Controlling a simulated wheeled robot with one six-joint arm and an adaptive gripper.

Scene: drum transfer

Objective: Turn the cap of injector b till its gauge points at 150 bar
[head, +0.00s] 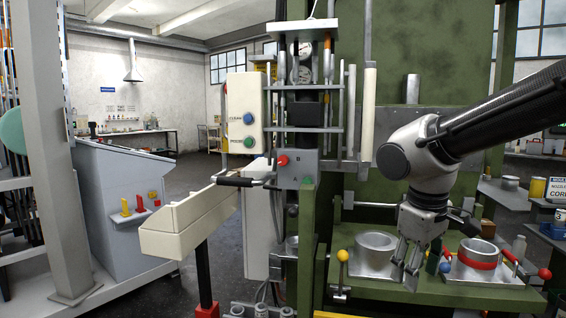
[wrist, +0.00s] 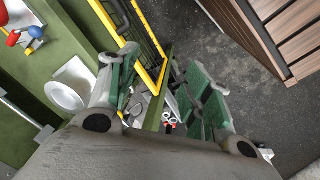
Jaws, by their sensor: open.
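My gripper (head: 411,258) hangs fingers-down over the green bench, between two metal cups, in the head view. In the wrist view my gripper (wrist: 165,95) shows its two green-padded fingers spread wide with nothing held between them. Two small round dials (head: 303,62) sit behind rods high on the green machine; their readings are too small to tell.
A plain metal cup (head: 375,246) stands left of my gripper and a red-banded cup (head: 477,259) right of it. Ball-ended levers, yellow (head: 342,256) and red (head: 544,273), rise nearby. A yellow frame (wrist: 150,62) crosses the wrist view; dark floor lies beyond.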

